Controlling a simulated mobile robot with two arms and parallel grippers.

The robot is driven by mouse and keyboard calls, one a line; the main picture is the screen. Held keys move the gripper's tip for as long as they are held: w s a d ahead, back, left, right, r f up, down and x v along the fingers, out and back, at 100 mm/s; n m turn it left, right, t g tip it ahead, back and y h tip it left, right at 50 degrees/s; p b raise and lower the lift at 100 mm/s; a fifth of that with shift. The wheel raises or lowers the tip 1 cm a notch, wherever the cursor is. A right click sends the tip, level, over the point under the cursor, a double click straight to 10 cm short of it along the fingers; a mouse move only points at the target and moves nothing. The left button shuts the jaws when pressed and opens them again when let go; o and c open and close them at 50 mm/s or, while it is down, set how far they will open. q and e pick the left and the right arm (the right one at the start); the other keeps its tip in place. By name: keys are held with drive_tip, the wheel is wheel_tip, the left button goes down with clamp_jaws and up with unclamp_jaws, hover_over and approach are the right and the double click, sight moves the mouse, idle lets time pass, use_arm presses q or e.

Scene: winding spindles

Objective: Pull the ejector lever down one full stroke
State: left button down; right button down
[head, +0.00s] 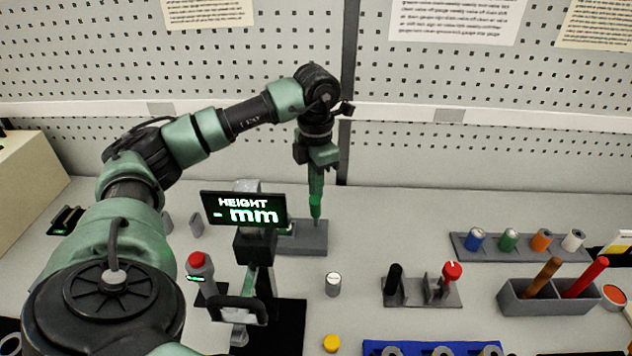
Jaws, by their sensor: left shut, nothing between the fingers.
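My left arm reaches in from the left and its gripper (316,212) points straight down, shut and empty. Its tips are over or beside a low grey block (312,240) on the table; I cannot tell whether they touch it. No part is plainly marked as the ejector lever. A red-knobbed lever (452,272) stands upright on a grey base to the right, well apart from my gripper. A black curved handle (238,306) sits low on the stand under the display. My right gripper is not in view.
A display reading "HEIGHT - mm" (243,210) stands left of my gripper and partly hides the block. A red button (197,264) is left of it. A small cylinder (333,284) stands in front.

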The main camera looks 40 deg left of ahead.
use_arm(q)
drive_tip(key=shift+w+a, duration=0.15)
drive_tip(key=shift+w, duration=0.05)
drive_tip(key=shift+w+a, duration=0.25)
drive_tip(key=shift+w, duration=0.05)
drive_tip(key=shift+w+a, duration=0.2)
drive_tip(key=shift+w, duration=0.05)
drive_tip(key=shift+w+a+p, duration=0.35)
drive_tip(key=shift+w+a, duration=0.05)
drive_tip(key=shift+w, duration=0.1)
drive_tip(key=shift+w+a+f, duration=0.1)
drive_tip(key=shift+w+a, duration=0.15)
drive_tip(key=shift+w+a+f, duration=0.15)
drive_tip(key=shift+w+a, duration=0.25)
drive_tip(key=shift+w, duration=0.05)
wheel_tip(320, 180, up, 9)
drive_tip(key=p, duration=0.7)
drive_tip(key=shift+w+a+p, duration=0.3)
drive_tip(key=shift+w+p, duration=0.05)
drive_tip(key=shift+p, duration=0.05)
